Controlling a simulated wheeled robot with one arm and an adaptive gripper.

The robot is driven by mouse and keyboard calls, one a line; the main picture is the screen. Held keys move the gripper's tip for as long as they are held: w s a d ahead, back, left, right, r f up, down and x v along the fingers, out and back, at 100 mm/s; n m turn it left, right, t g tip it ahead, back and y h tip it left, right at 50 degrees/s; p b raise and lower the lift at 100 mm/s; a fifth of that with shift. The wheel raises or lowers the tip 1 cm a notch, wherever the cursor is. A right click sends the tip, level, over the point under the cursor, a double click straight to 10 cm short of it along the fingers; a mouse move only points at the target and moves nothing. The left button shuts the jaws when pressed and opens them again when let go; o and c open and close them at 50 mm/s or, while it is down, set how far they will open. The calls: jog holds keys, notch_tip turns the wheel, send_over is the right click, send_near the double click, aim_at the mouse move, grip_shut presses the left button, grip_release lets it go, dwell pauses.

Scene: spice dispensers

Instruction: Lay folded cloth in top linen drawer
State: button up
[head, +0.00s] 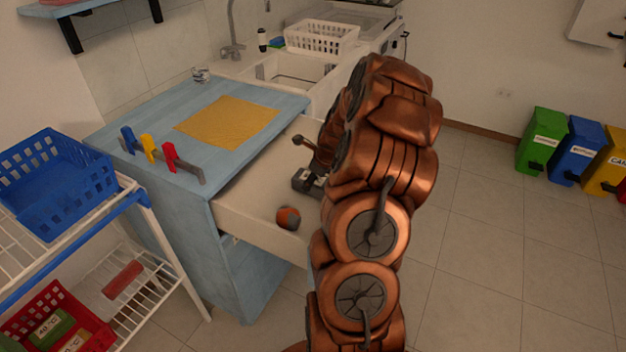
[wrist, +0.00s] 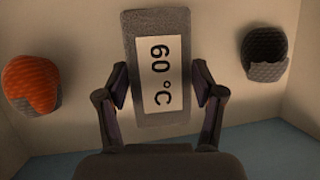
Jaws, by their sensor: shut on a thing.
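The folded cloth is a flat dark grey block with a white "60 °C" label, seen upright in the wrist view (wrist: 158,110) and as a small grey shape in the head view (head: 305,181). My gripper (wrist: 161,74) is shut on its two long sides. In the head view my gripper (head: 312,160) is partly hidden by my copper arm. The open pale drawer (head: 262,219) of the blue cabinet is below it; the cloth is inside the drawer outline. I cannot tell whether it touches the drawer floor.
In the drawer, an orange-grey bundle (wrist: 31,84) and a black-grey bundle (wrist: 265,54) lie either side of the cloth. A yellow cloth (head: 228,121) and a rack with coloured clips (head: 161,154) are on the blue top (head: 150,115). Blue basket (head: 55,190) stands left.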

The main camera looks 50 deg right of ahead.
jog(key=shift+f, duration=0.55)
jog(key=shift+f, duration=0.1)
jog(key=o, duration=1.2)
